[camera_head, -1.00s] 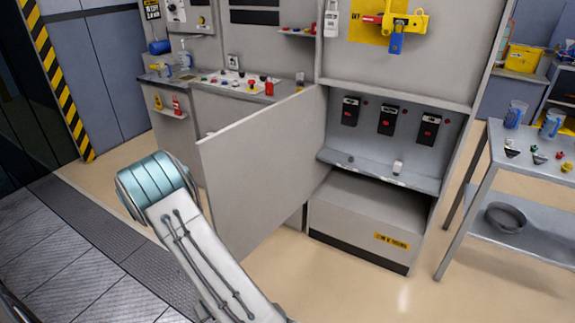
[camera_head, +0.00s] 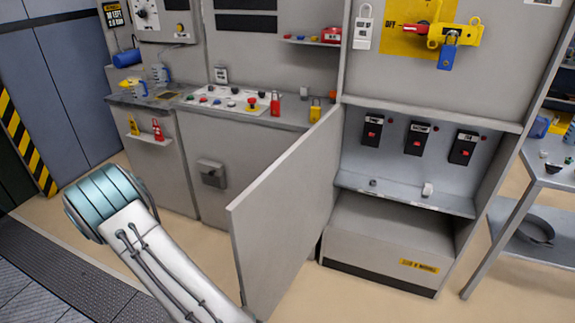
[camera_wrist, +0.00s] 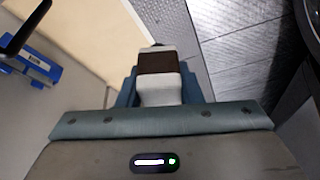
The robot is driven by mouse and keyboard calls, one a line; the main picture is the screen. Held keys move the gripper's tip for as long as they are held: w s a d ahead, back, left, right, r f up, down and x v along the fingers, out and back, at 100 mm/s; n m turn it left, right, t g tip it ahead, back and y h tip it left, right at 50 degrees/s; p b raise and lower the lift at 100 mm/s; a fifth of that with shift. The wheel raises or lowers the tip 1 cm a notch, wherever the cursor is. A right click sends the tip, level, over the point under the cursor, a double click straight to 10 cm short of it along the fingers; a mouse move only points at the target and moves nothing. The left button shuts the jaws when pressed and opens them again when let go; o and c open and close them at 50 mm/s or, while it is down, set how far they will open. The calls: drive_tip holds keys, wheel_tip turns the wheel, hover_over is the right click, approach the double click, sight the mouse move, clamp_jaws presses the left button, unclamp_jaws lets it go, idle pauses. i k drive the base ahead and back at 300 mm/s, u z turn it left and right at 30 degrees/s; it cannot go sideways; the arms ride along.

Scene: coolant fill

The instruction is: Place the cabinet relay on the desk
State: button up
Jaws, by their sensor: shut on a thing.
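My gripper (camera_wrist: 158,90) shows in the wrist view, its blue-grey fingers shut on a small block with a dark brown top and a white body, which looks like the relay (camera_wrist: 160,72). The head view shows only my arm at lower left; my gripper and the relay are out of sight there. The grey desk (camera_head: 294,114) stands at the back, left of the cabinet. A white panel of coloured buttons (camera_head: 222,99) covers much of its top. The open cabinet (camera_head: 405,188) holds several black switch units.
The cabinet door (camera_head: 285,215) stands open between my arm and the cabinet. A red object (camera_head: 275,104) and a yellow padlock (camera_head: 315,110) stand on the desk's right part. A side table (camera_head: 548,170) is at far right.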

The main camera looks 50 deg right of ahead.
sight(307, 109)
drive_tip(key=i, duration=2.75)
drive_tip(key=z, duration=3.05)
